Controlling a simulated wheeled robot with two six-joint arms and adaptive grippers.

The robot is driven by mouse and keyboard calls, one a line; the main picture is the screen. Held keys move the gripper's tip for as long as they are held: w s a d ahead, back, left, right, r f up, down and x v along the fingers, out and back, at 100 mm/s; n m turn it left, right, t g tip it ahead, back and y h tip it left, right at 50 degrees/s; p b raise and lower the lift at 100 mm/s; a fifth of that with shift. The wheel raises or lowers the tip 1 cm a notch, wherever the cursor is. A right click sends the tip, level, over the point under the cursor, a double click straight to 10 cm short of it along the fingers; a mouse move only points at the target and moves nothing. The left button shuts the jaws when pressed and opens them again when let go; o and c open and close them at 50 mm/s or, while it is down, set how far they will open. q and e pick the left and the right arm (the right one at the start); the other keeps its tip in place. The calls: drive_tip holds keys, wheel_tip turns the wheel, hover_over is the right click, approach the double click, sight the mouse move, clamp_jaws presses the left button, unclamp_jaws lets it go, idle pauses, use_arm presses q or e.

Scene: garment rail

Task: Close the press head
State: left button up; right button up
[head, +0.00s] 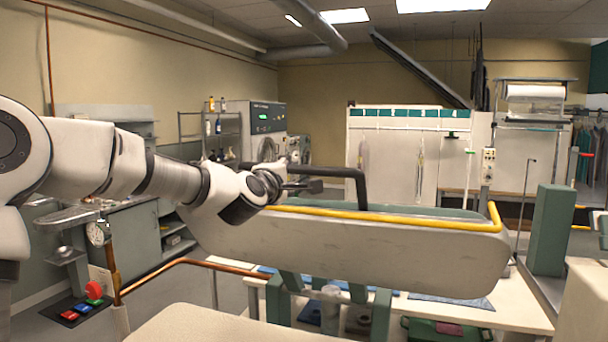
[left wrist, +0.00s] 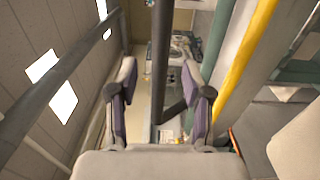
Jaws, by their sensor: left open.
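The press head (head: 370,250) is a long grey-white body with a yellow rail (head: 400,216) along its upper edge. It is raised above a cream padded surface (head: 230,325), with a gap between them. A black bar handle (head: 335,172) stands up from the head. My left gripper (head: 292,186) is open beside the handle's left end. In the left wrist view the two fingers (left wrist: 160,90) stand apart, with a dark bar (left wrist: 160,45) running between them. I cannot tell whether either finger touches it. The yellow rail also shows there (left wrist: 243,65). My right gripper is not in view.
A copper pipe (head: 190,262) runs at the left below the head. A green post (head: 548,230) stands to the right. A white table (head: 515,312) is behind.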

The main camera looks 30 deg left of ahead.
sight(301, 169)
use_arm(q)
drive_tip(key=w, duration=0.1)
drive_tip(key=w+p, duration=0.1)
drive_tip(key=w, duration=0.1)
drive_tip(key=shift+a+r, duration=0.1)
drive_tip(key=shift+r, duration=0.2)
drive_tip(key=p+x, duration=0.1)
drive_tip(key=x, duration=0.1)
drive_tip(key=shift+w+f, duration=0.15)
drive_tip(key=shift+w, duration=0.3)
drive_tip(key=shift+w+a+f, duration=0.25)
drive_tip(key=shift+w+a, duration=0.05)
drive_tip(key=shift+w, duration=0.1)
drive_tip(key=shift+s, duration=0.15)
drive_tip(key=shift+c, duration=0.7)
drive_tip(key=shift+d+r, duration=0.1)
drive_tip(key=shift+d, duration=0.05)
clamp_jaws()
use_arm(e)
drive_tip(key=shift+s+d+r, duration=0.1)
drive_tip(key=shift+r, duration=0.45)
